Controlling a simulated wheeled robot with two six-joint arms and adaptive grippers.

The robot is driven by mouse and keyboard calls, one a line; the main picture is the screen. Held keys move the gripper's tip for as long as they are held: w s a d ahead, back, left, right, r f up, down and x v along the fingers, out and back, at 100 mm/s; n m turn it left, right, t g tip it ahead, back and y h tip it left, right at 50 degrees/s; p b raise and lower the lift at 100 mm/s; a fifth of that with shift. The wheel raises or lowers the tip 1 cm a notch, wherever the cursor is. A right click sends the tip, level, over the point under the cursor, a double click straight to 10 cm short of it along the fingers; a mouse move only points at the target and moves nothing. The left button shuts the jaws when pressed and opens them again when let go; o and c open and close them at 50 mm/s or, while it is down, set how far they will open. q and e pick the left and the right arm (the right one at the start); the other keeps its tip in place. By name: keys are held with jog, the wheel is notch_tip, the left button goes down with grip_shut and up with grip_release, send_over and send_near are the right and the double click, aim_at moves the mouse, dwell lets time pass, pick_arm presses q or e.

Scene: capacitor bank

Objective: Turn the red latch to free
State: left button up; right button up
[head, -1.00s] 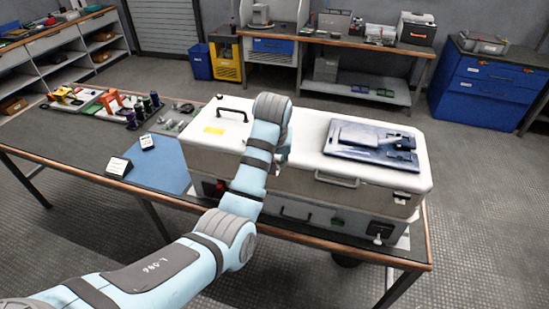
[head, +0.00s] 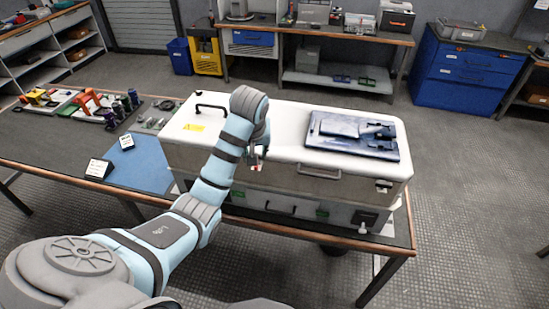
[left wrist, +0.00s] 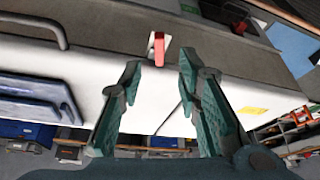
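The red latch (left wrist: 158,49) shows in the left wrist view as a small red bar on a pale plate, on the front face of the white cabinet (left wrist: 90,50). My left gripper (left wrist: 159,68) is open, with its two fingertips to either side of the latch's line. The latch appears just beyond the tips, and no contact shows. In the head view, a small red and pale spot (head: 256,166) shows at the cabinet front beside my left wrist, which hides most of the gripper. My right gripper is in neither view.
A blue tray (head: 325,122) lies on the cabinet top, with a front handle (head: 318,171) below it. A black handle (head: 211,106) stands at the top left. A blue mat (head: 140,165) and several parts lie on the table's left. The floor at right is clear.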

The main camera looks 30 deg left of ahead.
pick_arm(q)
jog(key=x, duration=0.6)
grip_shut()
